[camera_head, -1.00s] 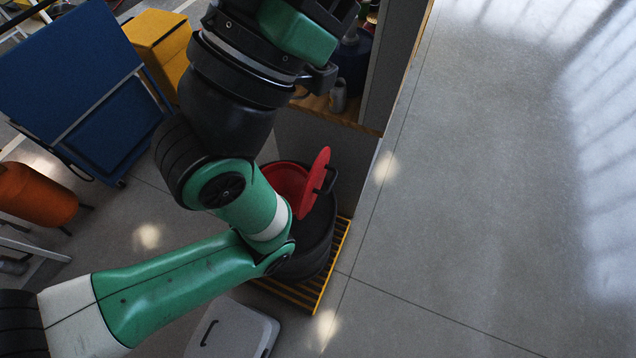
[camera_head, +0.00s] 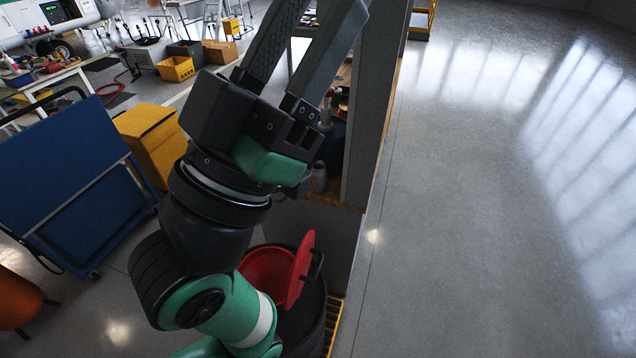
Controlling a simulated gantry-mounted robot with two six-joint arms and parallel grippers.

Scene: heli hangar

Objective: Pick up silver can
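A small grey-silver can (camera_head: 319,178) stands on the wooden shelf just right of my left wrist, partly hidden by it. My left gripper (camera_head: 325,12) reaches up past the shelf with its two long dark fingers spread apart and nothing seen between them. The fingers run to the top edge of the view, so their tips are hard to make out. The gripper's body and green wrist cover part of the shelf, and the fingers point beyond the can. My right gripper is not in view.
A grey cabinet wall (camera_head: 372,110) stands right of the shelf. Below is a dark bin with a red lid (camera_head: 300,272) on a yellow grate (camera_head: 334,322). A blue cart (camera_head: 75,190) and yellow box (camera_head: 150,140) are at left. Open grey floor lies right.

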